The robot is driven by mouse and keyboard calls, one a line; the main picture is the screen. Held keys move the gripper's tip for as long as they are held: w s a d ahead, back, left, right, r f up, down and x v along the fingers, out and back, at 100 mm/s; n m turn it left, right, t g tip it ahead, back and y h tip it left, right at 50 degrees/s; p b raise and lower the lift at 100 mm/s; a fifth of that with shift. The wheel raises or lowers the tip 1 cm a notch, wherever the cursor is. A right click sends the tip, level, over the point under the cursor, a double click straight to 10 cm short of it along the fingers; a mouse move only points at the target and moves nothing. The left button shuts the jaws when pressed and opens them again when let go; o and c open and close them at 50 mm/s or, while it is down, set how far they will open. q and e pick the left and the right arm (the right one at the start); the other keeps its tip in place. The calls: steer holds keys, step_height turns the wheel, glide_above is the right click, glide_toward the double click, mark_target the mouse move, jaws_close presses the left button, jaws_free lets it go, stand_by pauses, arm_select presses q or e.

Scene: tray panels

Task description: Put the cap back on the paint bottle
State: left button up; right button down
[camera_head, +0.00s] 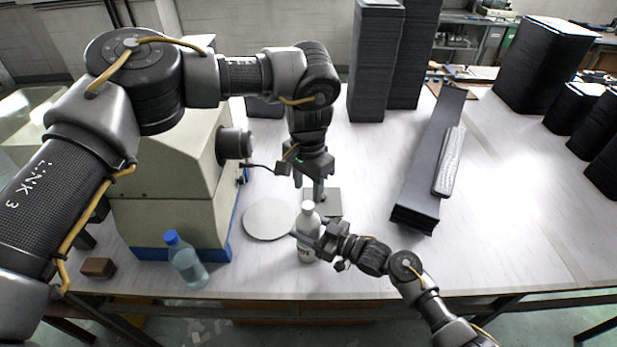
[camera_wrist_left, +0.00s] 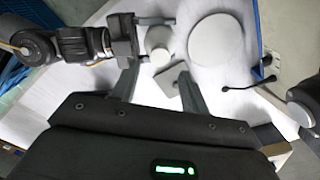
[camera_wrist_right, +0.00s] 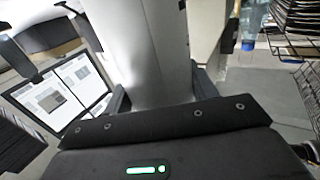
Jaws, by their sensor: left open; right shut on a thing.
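The white paint bottle (camera_head: 307,247) stands upright near the table's front edge. Its dark lettering is partly visible. My right gripper (camera_head: 307,240) is shut around its body from the right; the bottle's pale side fills the middle of the right wrist view (camera_wrist_right: 155,50). A pale round piece (camera_head: 308,207) tops the bottle; I cannot tell whether it is the cap or the bare neck. My left gripper (camera_head: 318,195) points down, open and empty, just behind and above the bottle. In the left wrist view the bottle (camera_wrist_left: 159,40) lies beyond its fingertips. No separate cap is distinguishable.
A grey square plate (camera_head: 333,203) lies behind the bottle and a pale round disc (camera_head: 268,219) to its left. A beige machine (camera_head: 170,185) and a blue-capped clear bottle (camera_head: 186,262) stand further left. Long dark panels (camera_head: 425,170) lie right.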

mark_target(308, 204)
arm_select(q)
steer(key=shift+f, duration=2.8)
jaws_close()
steer(key=m, duration=1.4)
steer(key=shift+m, duration=0.4)
steer(key=m, duration=0.7)
steer(key=shift+w+m, duration=0.1)
steer(key=shift+m, duration=0.2)
steer(key=m, duration=0.5)
steer(key=shift+o, duration=0.7)
jaws_free()
steer(key=shift+f, duration=0.1)
